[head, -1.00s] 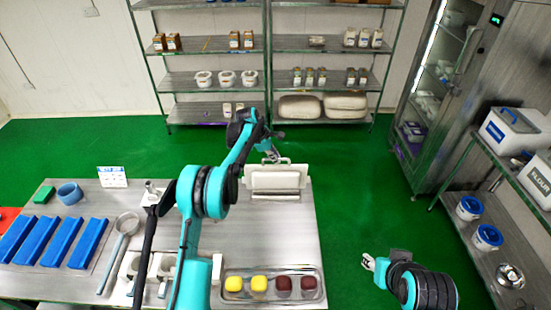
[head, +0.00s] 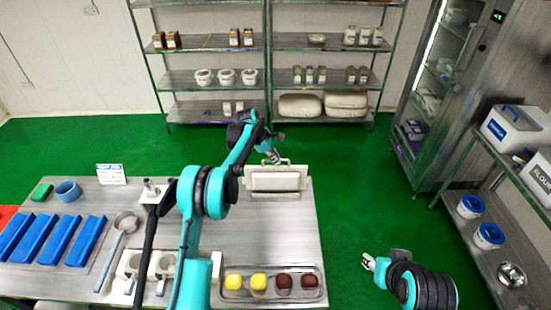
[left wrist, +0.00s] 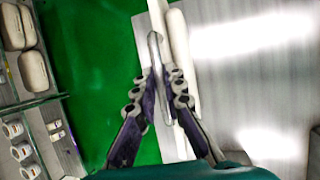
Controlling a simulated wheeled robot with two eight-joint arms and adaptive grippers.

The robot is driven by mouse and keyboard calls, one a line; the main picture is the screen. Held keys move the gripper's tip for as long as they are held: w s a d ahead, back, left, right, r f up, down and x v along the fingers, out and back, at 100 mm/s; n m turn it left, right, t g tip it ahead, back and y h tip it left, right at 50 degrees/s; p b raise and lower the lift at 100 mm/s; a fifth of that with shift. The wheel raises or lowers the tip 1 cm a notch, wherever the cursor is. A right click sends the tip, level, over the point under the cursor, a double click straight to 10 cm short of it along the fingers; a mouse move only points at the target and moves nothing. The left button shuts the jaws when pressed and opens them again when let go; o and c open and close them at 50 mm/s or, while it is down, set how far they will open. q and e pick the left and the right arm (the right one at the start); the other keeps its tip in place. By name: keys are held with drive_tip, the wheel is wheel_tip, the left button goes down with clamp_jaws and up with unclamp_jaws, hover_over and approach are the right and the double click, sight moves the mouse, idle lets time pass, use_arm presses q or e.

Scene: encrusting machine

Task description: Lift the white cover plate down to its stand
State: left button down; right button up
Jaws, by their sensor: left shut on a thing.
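The white cover plate (head: 275,181) is upright at the back right of the metal table, with its handle on top. My left gripper (head: 271,157) reaches it from above. In the left wrist view the gripper's fingers (left wrist: 160,76) are shut on the pale bar handle (left wrist: 155,52), and the plate (left wrist: 181,60) shows edge-on beside it. A low metal stand (head: 275,196) shows at the plate's lower edge; I cannot tell whether the plate rests on it. My right gripper (head: 370,262) is off the table at the lower right, too small to judge its fingers.
A tray (head: 230,297) with yellow and dark red pieces lies at the table's front right. Blue bars (head: 60,240), a sieve (head: 127,222) and a blue ring (head: 68,190) are at the left. Green floor is open beyond the table's right edge.

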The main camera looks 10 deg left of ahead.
sight(277, 166)
use_arm(q)
drive_tip(key=shift+f+b, duration=1.5)
drive_tip(key=shift+f, duration=0.25)
drive_tip(key=c, duration=1.3)
unclamp_jaws()
drive_tip(key=p+v, duration=0.2)
drive_tip(key=v, duration=0.5)
drive_tip(key=shift+s+a+r+p, duration=0.1)
drive_tip(key=shift+r+p, duration=0.2)
drive_tip(key=shift+p, duration=0.05)
